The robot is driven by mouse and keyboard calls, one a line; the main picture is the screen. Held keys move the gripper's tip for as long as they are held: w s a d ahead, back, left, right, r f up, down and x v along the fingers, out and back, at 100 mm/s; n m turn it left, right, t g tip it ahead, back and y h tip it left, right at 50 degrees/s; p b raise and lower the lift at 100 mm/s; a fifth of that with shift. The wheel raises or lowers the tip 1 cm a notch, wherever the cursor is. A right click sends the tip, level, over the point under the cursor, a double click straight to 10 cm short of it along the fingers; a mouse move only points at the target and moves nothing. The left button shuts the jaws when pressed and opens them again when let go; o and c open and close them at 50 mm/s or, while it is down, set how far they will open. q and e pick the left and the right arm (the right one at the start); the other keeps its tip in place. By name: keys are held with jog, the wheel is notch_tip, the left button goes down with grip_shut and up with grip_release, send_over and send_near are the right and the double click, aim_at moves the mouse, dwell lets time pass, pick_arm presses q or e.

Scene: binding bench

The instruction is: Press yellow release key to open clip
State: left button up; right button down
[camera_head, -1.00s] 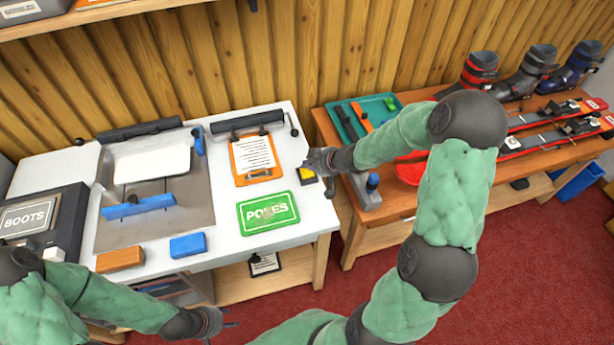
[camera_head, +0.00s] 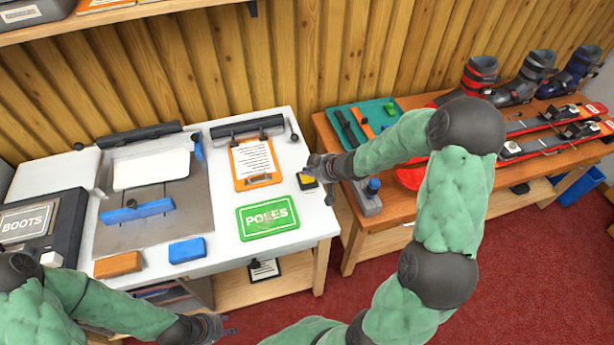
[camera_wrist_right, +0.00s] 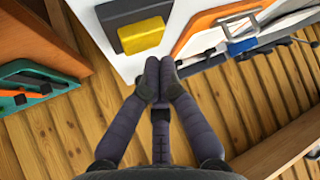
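The yellow key (camera_head: 306,178) sits on a small dark base at the right part of the white bench. It also shows in the right wrist view (camera_wrist_right: 142,37). My right gripper (camera_head: 313,163) is just behind it, its fingertips (camera_wrist_right: 159,68) together and pointing at the key, with a small gap in the wrist view. Nothing shows between the fingers. An orange clipboard (camera_head: 254,164) with a white sheet lies left of the key; a dark bar (camera_head: 247,127) lies behind it. I cannot tell which part is the clip. My left gripper (camera_head: 228,324) is open and empty before the bench's front edge.
A green POLES sign (camera_head: 267,217), a blue block (camera_head: 187,250) and an orange-brown block (camera_head: 117,264) lie near the front of the bench. A grey plate (camera_head: 185,220) bears a blue bar. A wooden table (camera_head: 375,240) with tools and skis stands to the right.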

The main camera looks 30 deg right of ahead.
aim_at(308, 179)
jog(key=shift+f, duration=0.1)
dwell(0.5)
jog(key=shift+f, duration=0.3)
jog(key=shift+f+b, duration=0.5)
jog(key=shift+f, duration=0.1)
dwell(0.8)
dwell(0.4)
jog(key=shift+r+p, duration=1)
jog(key=shift+p, duration=0.25)
notch_tip(308, 179, up, 5)
jog(key=p, duration=0.5)
jog(key=shift+r+p, duration=0.1)
jog(key=shift+p, duration=0.3)
